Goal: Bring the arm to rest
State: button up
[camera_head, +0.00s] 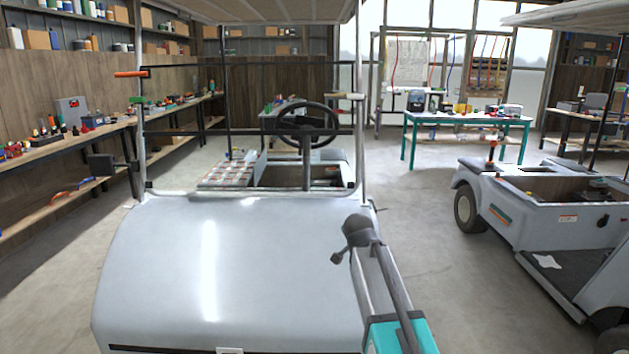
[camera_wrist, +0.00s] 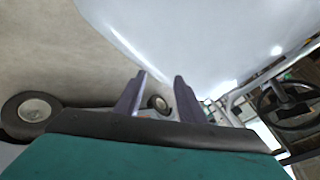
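My arm rises from the bottom right in the head view, with a teal section (camera_head: 400,336) and a long grey link. My gripper (camera_head: 343,254) is at its far end, in front of the right side of the near cart's hood (camera_head: 215,250). In the wrist view my gripper (camera_wrist: 160,76) has its two dark fingers apart, with nothing between them. The pale hood (camera_wrist: 200,35) lies beyond the fingertips there. I cannot tell the exact gap between gripper and hood.
The near cart has a roof (camera_head: 240,10), posts and a steering wheel (camera_head: 307,122). Another cart (camera_head: 545,215) stands at the right. A teal table (camera_head: 465,119) is at the back. A long workbench (camera_head: 105,133) lines the left wall. Grey floor (camera_head: 425,215) is clear between the carts.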

jog(key=s+d+f+n+g+p, duration=0.1)
jog(key=s+f+n+g, duration=0.1)
jog(key=s+f, duration=0.7)
jog(key=s+f+n+g+p, duration=0.1)
jog(key=s+f+n+g, duration=0.3)
jog(key=f, duration=0.9)
jog(key=s+d+f+g+p, duration=0.1)
jog(key=s+f, duration=0.7)
jog(key=f, duration=0.3)
jog(key=s+f+n+g, duration=0.2)
jog(key=s+f, duration=0.3)
jog(key=s, duration=0.6)
jog(key=s+f+n+g+y+p, duration=0.1)
jog(key=s+f, duration=0.4)
jog(key=s, duration=0.7)
jog(key=s+f+n+g+y+p, duration=0.1)
jog(key=s+f+n+g, duration=0.2)
jog(key=s, duration=0.9)
notch_tip(320, 180, down, 2)
jog(key=shift+f+g, duration=0.2)
jog(key=shift+g, duration=0.2)
jog(key=shift+s, duration=0.1)
